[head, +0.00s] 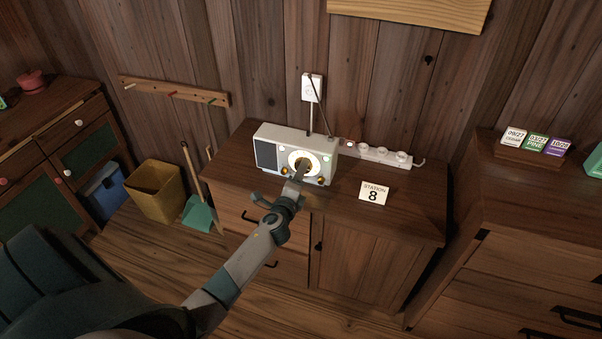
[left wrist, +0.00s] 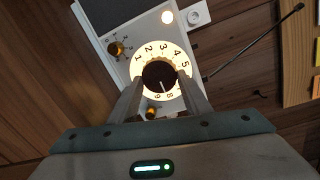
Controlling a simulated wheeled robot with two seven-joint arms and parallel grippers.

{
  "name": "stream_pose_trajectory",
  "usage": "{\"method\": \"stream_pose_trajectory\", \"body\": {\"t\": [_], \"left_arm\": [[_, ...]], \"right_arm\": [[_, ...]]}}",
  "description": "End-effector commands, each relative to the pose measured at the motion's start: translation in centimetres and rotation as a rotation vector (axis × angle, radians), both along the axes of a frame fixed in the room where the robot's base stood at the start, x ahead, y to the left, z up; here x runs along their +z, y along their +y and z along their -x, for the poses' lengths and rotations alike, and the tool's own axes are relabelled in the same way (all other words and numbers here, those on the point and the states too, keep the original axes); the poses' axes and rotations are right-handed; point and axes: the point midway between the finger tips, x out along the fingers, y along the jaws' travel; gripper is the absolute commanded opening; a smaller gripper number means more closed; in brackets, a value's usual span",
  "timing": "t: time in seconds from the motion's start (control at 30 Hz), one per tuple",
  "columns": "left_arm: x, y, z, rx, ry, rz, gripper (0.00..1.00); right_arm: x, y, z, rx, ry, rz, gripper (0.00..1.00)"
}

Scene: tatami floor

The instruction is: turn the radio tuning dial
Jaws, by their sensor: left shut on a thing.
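A cream radio (head: 268,140) with a dark speaker grille stands on the wooden cabinet. Its round lit dial face (left wrist: 139,72) carries numbers, and a dark tuning knob (left wrist: 158,74) with a white pointer line sits in the middle. The line points down in the left wrist view, near the 8 and 9; the exact setting is hard to tell. My left gripper (head: 299,172) reaches the radio's front, and its fingers (left wrist: 160,88) are shut on the knob's two sides. A card (head: 374,194) reading "STATION 8" stands right of the radio. My right gripper is not in view.
Small brass knobs (left wrist: 116,48) flank the dial, and a lit round lamp (left wrist: 167,17) is above it. The antenna (left wrist: 258,50) sticks out. A power strip (head: 378,153) lies behind. The cabinet top (head: 415,205) is clear at right.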

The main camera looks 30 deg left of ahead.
Motion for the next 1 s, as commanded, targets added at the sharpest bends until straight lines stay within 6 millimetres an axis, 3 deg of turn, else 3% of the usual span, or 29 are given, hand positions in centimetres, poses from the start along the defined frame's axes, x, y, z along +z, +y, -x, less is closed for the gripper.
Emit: {"method": "stream_pose_trajectory", "body": {"t": [0.07, 0.1, 0.17, 0.67, 1.0], "left_arm": [[-0.2, -0.1, 0.1, 0.000, 0.002, 0.002, 0.21], [-0.2, -0.1, 0.1, -0.001, 0.002, 0.002, 0.53], [-0.2, -0.1, 0.0, 0.000, 0.002, 0.002, 0.63], [0.0, -0.3, 0.8, -0.001, 0.000, 0.001, 0.63], [0.3, -1.6, 5.3, -0.001, 0.001, 0.002, 0.63]], "right_arm": [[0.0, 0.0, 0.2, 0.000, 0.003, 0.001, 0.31], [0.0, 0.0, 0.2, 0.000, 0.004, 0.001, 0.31], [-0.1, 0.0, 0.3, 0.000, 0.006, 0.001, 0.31], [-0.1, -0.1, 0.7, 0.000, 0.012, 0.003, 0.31], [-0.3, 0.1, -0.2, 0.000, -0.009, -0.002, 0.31]]}}
